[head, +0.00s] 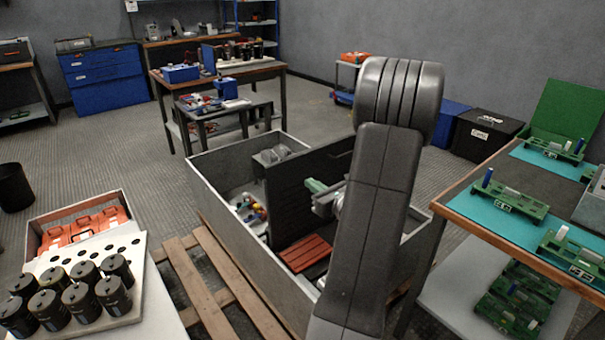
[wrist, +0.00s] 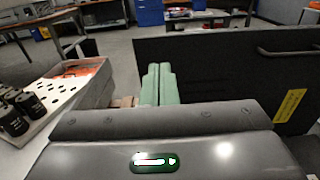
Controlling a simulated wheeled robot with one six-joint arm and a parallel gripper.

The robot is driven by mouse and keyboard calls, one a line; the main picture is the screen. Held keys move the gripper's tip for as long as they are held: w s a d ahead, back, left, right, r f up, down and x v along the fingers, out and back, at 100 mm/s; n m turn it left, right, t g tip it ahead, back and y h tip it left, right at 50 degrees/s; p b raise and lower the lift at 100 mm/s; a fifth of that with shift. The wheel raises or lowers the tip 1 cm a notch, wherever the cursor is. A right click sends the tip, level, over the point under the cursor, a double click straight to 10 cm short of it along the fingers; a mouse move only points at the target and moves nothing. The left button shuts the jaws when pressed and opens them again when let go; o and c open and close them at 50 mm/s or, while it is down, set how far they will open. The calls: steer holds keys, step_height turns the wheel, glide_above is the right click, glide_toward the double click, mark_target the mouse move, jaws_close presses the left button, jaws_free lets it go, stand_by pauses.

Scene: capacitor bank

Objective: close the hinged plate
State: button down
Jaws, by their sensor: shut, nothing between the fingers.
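The hinged plate (head: 290,195) is a dark panel standing upright inside a large grey crate (head: 232,268). In the wrist view the plate (wrist: 220,75) fills the right side, with a bar handle near its top right and a yellow label. My gripper (head: 314,186) is over the crate, in front of the plate in the head view. In the wrist view its green fingers (wrist: 156,85) are together and empty, beside the plate's left edge. I cannot tell whether they touch it. The hinge is not clear, and my arm hides the plate's right part in the head view.
The crate sits on a wooden pallet (head: 185,272) and holds a red slatted piece (head: 305,253) and small coloured parts. A table with black capacitors (head: 75,295) is at left. A bench with green boards (head: 510,203) is close at right. Floor beyond the crate is open.

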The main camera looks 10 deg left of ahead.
mark_target(280, 163)
steer(key=b+x, duration=0.1)
steer(key=x, duration=1.1)
steer(key=shift+b, duration=0.35)
steer(key=shift+w+a, duration=0.25)
steer(key=shift+a, duration=0.05)
steer(key=shift+a, duration=0.1)
